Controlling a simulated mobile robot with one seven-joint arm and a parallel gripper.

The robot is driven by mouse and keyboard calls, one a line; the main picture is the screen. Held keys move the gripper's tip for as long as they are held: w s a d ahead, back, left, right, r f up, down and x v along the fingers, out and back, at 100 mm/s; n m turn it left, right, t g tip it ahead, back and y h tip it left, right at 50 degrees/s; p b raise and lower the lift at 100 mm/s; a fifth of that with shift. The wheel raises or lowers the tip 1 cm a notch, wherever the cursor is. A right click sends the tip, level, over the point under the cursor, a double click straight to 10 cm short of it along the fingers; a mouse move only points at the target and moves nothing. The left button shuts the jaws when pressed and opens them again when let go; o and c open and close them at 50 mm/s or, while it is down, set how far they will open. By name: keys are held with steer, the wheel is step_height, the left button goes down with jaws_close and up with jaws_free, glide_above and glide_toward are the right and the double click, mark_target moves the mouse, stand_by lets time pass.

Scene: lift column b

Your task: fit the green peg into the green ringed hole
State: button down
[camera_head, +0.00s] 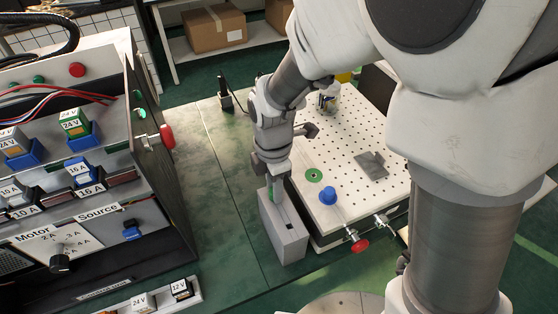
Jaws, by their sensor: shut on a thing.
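The green ringed hole (314,175) is a flat green ring with a dark centre on the white perforated board. My gripper (272,182) points down over the grey block (285,235), left of the board. It is shut on the green peg (270,194), of which only a small green part shows between the fingers. The fingers hide most of the peg, and I cannot tell whether its lower end is still inside the block. The gripper is left of the green ring and apart from it.
A blue knob-like piece (327,195) stands right of the ring, and a grey plate (371,165) lies farther right. Red-handled fittings (360,245) stick out at the board's front. An electrical panel (80,200) stands at the left. Green bench surface between is clear.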

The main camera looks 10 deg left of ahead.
steer(key=shift+r, duration=0.6)
step_height(320, 180, up, 3)
steer(key=shift+f+p, duration=0.1)
steer(key=shift+p, duration=0.3)
steer(key=shift+w+d+r+b, duration=0.2)
steer(key=shift+w+d+r, duration=0.65)
steer(key=shift+d, duration=0.7)
steer(key=shift+w+d+r+b, duration=0.2)
steer(key=shift+w+d+r, duration=0.3)
steer(key=shift+w+d, duration=0.85)
steer(key=shift+w+d+r+b, duration=0.2)
steer(key=shift+w+d+r, duration=0.5)
steer(key=shift+d, duration=1.1)
steer(key=shift+a+f+b, duration=0.3)
steer(key=shift+f+b, duration=0.2)
steer(key=shift+f, duration=0.25)
steer(key=shift+a+f+b, duration=0.25)
steer(key=shift+f+b, duration=0.2)
steer(key=shift+f, duration=0.3)
steer(key=shift+f, duration=0.45)
